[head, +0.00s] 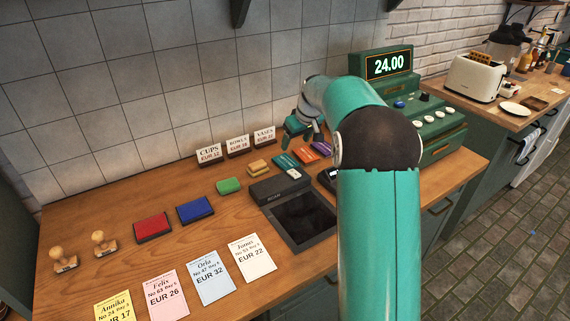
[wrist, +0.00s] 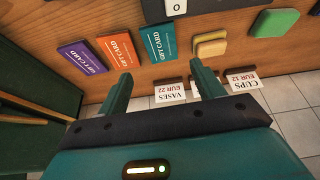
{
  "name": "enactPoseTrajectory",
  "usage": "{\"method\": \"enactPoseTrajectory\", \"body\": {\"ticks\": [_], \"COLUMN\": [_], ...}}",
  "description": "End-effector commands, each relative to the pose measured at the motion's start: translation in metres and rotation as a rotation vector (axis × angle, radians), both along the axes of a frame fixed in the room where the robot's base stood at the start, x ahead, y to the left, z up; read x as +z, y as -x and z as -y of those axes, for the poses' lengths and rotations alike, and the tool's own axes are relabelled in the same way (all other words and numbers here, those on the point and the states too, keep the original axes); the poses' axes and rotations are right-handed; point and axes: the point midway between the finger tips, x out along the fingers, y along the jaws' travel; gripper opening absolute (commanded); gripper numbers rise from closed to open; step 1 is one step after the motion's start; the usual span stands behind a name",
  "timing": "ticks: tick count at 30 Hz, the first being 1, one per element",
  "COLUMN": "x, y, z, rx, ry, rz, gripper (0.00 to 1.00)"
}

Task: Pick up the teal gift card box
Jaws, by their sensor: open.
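The teal gift card box (head: 286,161) lies flat on the wooden counter, left of the orange gift card box (head: 305,153) and the purple one (head: 322,148). In the wrist view the teal box (wrist: 158,42) shows its "GIFT CARD" print just past the fingertips, between their lines. My gripper (head: 302,138) is open and empty, above the counter behind the cards. In the wrist view my gripper (wrist: 161,70) has its fingers apart, with nothing between them. The orange box (wrist: 118,50) and purple box (wrist: 82,57) lie to the left there.
Price signs (head: 237,146) stand by the tiled wall. Yellow sponges (head: 258,166) and a green pad (head: 229,186) lie left of the teal box. A dark card device (head: 280,187) sits close in front of it. The green cash register (head: 432,122) stands at right.

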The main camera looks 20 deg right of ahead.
Motion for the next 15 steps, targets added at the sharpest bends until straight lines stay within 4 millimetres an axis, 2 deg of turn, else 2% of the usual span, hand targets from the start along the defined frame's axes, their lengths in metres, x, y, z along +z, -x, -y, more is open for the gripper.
{"method": "enactPoseTrajectory", "body": {"ticks": [1,6,15], "x": [-0.012,-0.041,-0.066], "y": [-0.004,-0.016,-0.027], "z": [-0.002,-0.006,-0.011], "rx": [0.001,0.0,0.0], "ry": [-0.002,-0.001,-0.001], "rz": [-0.004,-0.003,-0.001], "gripper": [0.67,0.67,0.67]}}
